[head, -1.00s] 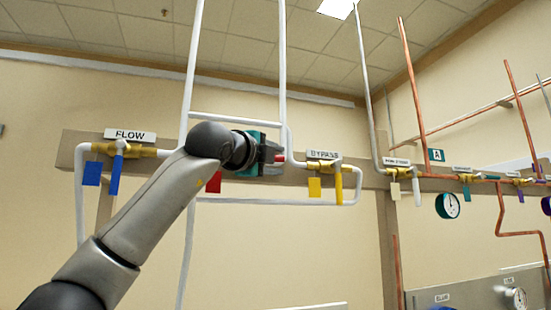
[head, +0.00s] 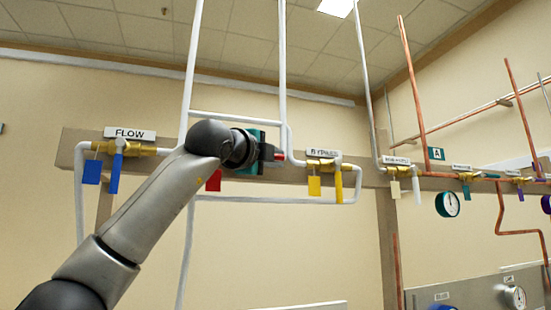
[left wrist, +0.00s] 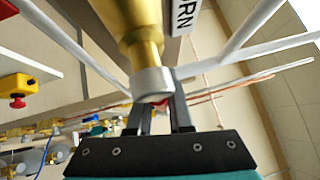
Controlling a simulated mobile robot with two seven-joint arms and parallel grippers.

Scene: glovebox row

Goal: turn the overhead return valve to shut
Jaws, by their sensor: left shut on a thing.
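The return valve is mostly hidden behind my left arm in the head view. Its red tag (head: 214,181) hangs beside the arm, and the red tip of its handle (head: 280,155) shows just right of my left gripper (head: 268,153). In the left wrist view the brass valve body (left wrist: 130,30) with a grey collar is close above the gripper (left wrist: 157,115). The fingers are shut on the red handle, of which only a small bit shows between them. Part of the label (left wrist: 183,15) shows, reading "RN". The handle's exact angle is hard to tell.
The FLOW valve (head: 125,149) with a blue handle is to the left. The BYPASS valve (head: 325,164) with a yellow handle is close on the right. White pipes run up and across around the gripper.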

